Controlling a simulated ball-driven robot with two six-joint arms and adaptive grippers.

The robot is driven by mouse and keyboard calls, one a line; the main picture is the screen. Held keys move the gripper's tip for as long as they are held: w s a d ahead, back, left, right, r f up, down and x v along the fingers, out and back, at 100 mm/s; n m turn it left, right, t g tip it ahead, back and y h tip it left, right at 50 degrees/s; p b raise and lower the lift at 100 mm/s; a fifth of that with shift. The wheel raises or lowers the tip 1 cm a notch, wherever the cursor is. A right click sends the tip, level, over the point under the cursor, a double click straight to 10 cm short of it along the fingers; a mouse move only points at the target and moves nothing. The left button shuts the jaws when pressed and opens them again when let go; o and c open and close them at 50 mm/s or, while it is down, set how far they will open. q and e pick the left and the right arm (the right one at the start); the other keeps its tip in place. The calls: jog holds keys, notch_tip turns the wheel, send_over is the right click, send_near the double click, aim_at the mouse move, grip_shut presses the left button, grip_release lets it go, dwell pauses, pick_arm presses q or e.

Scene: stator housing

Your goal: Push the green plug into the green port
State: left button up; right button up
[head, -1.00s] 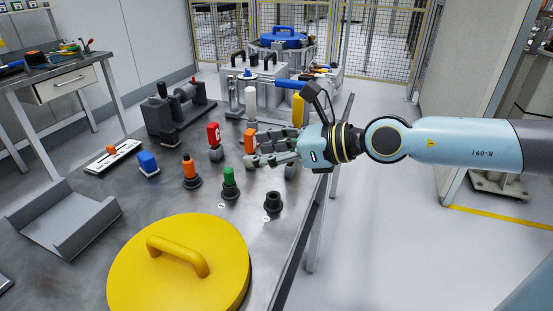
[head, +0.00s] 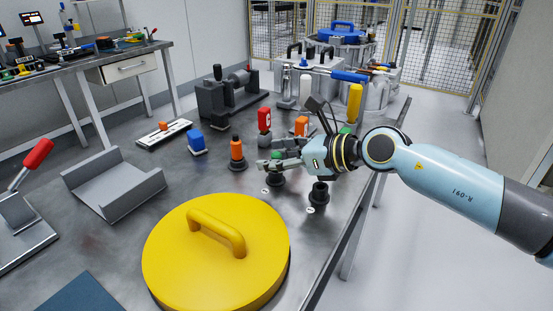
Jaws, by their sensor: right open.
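The green plug (head: 277,155) stands in a black round holder (head: 276,179) on the grey table, mostly hidden by my right gripper. My right gripper (head: 266,163) is open, its fingers at the plug; whether they touch it is not clear. Another green piece (head: 345,130) shows behind my right wrist, partly hidden; I cannot tell whether it is the green port. My left gripper is not in view.
A black holder (head: 318,194) stands right of the plug, near the table edge. An orange plug (head: 236,150), a blue block (head: 197,140) and a red block (head: 264,119) stand to the left and behind. A large yellow lid (head: 180,258) lies in front.

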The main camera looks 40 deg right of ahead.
aim_at(276, 153)
grip_shut()
dwell(0.6)
jog(key=shift+r+p, duration=0.4)
jog(key=shift+p, duration=0.1)
dwell(0.6)
jog(key=shift+r+p, duration=1.55)
jog(key=shift+p, duration=0.15)
notch_tip(276, 153, up, 6)
jog(key=p, duration=0.7)
jog(key=shift+r, duration=0.25)
jog(key=shift+f, duration=0.15)
